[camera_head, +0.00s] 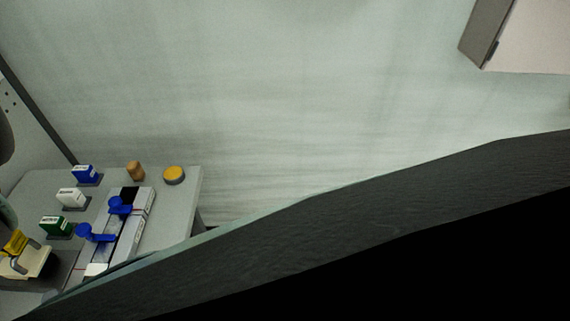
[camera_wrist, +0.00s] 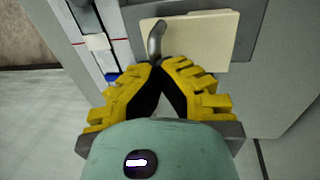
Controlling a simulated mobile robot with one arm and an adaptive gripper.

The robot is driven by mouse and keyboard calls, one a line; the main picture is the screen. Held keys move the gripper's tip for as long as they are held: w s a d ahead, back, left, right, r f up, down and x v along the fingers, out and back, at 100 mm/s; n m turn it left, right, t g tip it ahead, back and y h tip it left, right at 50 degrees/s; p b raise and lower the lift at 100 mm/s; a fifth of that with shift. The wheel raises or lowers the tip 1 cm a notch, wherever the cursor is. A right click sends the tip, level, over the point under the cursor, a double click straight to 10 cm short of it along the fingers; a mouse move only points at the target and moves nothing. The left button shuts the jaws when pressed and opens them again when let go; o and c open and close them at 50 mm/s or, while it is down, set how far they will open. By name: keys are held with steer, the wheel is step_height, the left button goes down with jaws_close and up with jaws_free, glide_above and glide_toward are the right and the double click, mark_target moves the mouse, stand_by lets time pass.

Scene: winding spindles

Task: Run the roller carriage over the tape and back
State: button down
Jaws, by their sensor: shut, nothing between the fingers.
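My gripper (camera_wrist: 158,64) shows yellow fingers in the wrist view, with the tips together and nothing visible held. They are close to the lower end of a curved grey metal handle (camera_wrist: 155,38) over a cream block (camera_wrist: 205,42); I cannot tell if they touch it. In the head view my gripper (camera_head: 16,241) is at the left edge above the cream block (camera_head: 30,263). A long grey-white track unit (camera_head: 130,236) bears two blue levers (camera_head: 120,205) (camera_head: 97,233). A white piece (camera_wrist: 97,42) lies across the track beside red lines, possibly the tape. I cannot identify the carriage for certain.
Blue (camera_head: 85,173), white (camera_head: 72,196) and green (camera_head: 56,225) labelled boxes stand along the table's left. A brown cylinder (camera_head: 136,170) and a yellow-topped round tin (camera_head: 174,175) stand at the back of the grey table (camera_head: 187,205). Open floor lies beyond.

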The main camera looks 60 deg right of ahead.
mark_target(21, 257)
steer(key=c, duration=1.7)
jaws_free()
steer(key=shift+w+a+f, duration=0.1)
steer(key=shift+w+f, duration=0.1)
steer(key=shift+f, duration=0.05)
steer(key=o, duration=0.7)
steer(key=shift+s+r, duration=0.1)
steer(key=shift+s, duration=0.05)
steer(key=shift+r, duration=0.1)
steer(key=v, duration=1.1)
steer(key=shift+r, duration=0.4)
